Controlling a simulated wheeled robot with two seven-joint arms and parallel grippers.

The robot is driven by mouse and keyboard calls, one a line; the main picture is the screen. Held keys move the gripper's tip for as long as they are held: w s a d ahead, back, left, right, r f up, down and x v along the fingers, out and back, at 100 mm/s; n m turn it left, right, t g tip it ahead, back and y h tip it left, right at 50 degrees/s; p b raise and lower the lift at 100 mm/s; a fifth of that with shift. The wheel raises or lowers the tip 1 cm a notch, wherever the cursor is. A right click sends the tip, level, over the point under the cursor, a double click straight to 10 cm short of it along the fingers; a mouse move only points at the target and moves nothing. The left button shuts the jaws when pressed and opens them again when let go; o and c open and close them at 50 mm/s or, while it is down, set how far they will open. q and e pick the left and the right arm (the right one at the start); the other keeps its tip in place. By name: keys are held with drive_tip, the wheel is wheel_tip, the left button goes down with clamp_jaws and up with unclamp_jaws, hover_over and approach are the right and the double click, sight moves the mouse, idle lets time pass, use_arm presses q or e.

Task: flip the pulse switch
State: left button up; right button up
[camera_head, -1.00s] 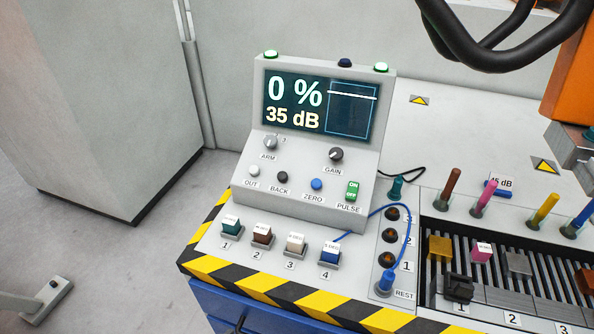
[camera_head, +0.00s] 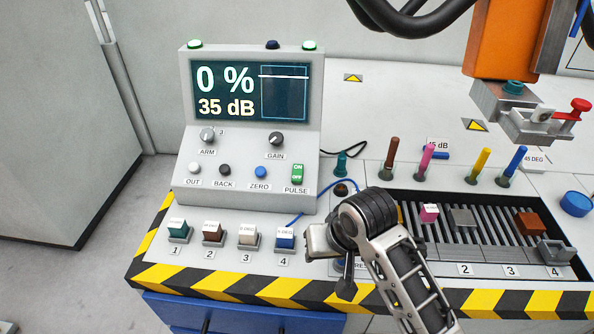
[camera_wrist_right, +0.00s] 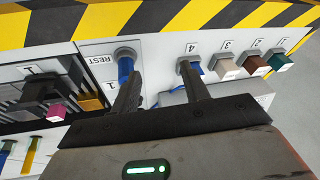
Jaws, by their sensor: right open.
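The console screen (camera_head: 252,91) reads 0 % and 35 dB. My right gripper (camera_head: 342,278) hangs low over the panel, below and right of the switch, close to the REST socket. In the right wrist view its two dark fingers (camera_wrist_right: 160,70) are apart with nothing between them, amid the blue REST plug (camera_wrist_right: 125,62) and block 4 (camera_wrist_right: 189,66). The switch is outside that view. My left gripper is not in view.
Numbered blocks, among them a teal one (camera_head: 178,231), stand along the front edge. A blue cable (camera_head: 322,192) runs near the console's right side. Coloured pegs, such as a pink one (camera_head: 425,163), and a slotted tray (camera_head: 483,255) lie to the right.

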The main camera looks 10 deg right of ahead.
drive_tip(key=w+a+r, duration=0.4)
drive_tip(key=w+r, duration=0.2)
drive_tip(key=w, duration=0.2)
drive_tip(key=m+h, duration=0.3)
approach(297, 174)
drive_tip(key=shift+t, duration=0.4)
drive_tip(key=x, duration=0.6)
drive_tip(key=shift+s+d+f, duration=0.1)
drive_tip(key=shift+s+f, duration=0.15)
drive_tip(key=shift+f, duration=0.25)
drive_tip(key=shift+w+f, duration=0.15)
drive_tip(key=shift+f, duration=0.2)
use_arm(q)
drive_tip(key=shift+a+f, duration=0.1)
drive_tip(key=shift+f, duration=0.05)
use_arm(e)
drive_tip(key=shift+w+f, duration=0.15)
drive_tip(key=shift+f, duration=0.1)
drive_tip(key=shift+c, duration=0.3)
